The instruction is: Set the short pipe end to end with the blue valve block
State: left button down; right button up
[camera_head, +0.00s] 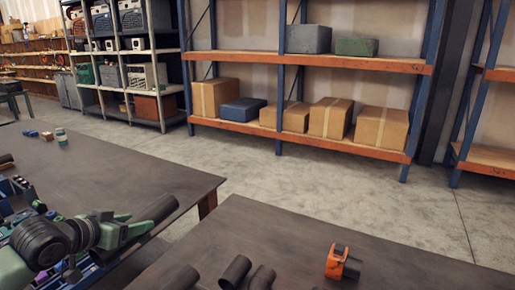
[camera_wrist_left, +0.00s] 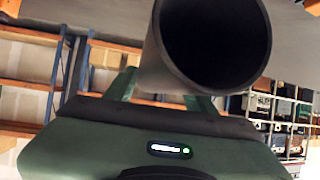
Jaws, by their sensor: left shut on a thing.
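My left gripper (camera_head: 126,228) comes in from the left in the head view, over the near side of the left table. It is shut on a short dark pipe (camera_head: 158,210), which sticks out to the right, tilted up. In the left wrist view the pipe (camera_wrist_left: 165,70) points its open round end at the camera, between the green fingers (camera_wrist_left: 165,95). A blue and dark piece (camera_head: 22,188) lies on the left table; I cannot tell whether it is the blue valve block. My arm may hide more behind it. My right gripper is not in view.
The right table (camera_head: 300,240) holds several dark pipe pieces (camera_head: 235,270) at its near edge and an orange clamp-like object (camera_head: 343,263). A gap separates it from the left table (camera_head: 120,175), whose far right part is bare. Shelves with boxes (camera_head: 330,117) stand behind.

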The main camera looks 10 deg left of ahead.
pick_arm(q)
jog(key=s+d+f+m+g+h, duration=0.2)
jog(key=s+d+m+h, duration=0.1)
jog(key=s+d, duration=0.5)
jog(key=s+d+f+m+g+h, duration=0.2)
jog(key=s+d+f+m+h, duration=0.1)
jog(key=s+d, duration=0.6)
jog(key=shift+s+d+m+g+h, duration=0.25)
jog(key=shift+m+h, duration=0.25)
jog(key=shift+m, duration=0.7)
jog(key=shift+w, duration=0.1)
